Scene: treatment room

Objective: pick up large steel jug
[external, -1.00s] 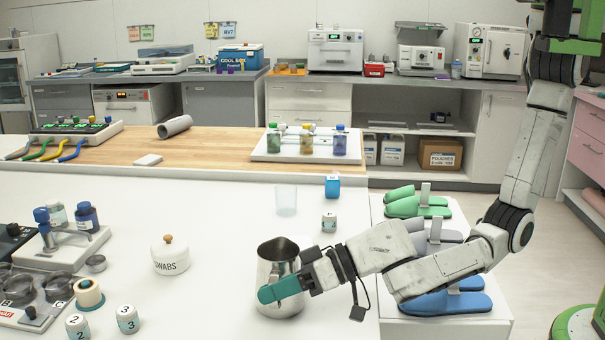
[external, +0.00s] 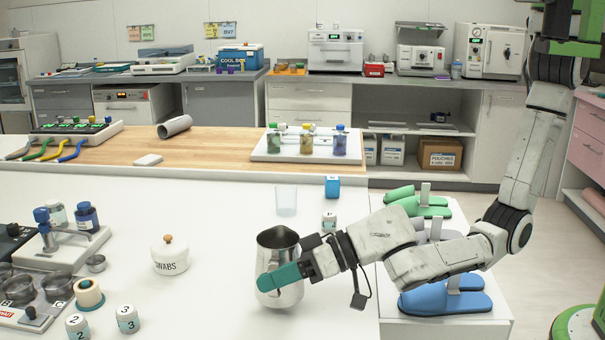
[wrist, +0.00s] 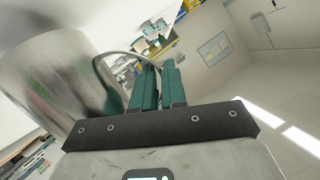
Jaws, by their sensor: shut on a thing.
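The large steel jug (external: 281,252) is upright near the right front of the white table in the external view. My gripper (external: 272,281) has teal fingers and reaches it from the right, across its near side. In the wrist view the jug (wrist: 55,85) fills the left side, and its thin curved handle runs to the teal fingers (wrist: 158,90), which are closed together on it. The jug's base appears slightly above the table top. The contact point is hidden in the external view.
A white swabs jar (external: 170,257) stands left of the jug. A clear cup (external: 286,200), a small labelled jar (external: 329,222) and a blue cube (external: 332,186) stand behind it. Numbered jars (external: 127,318) are at front left. Slippers (external: 446,298) lie on a white stand at right.

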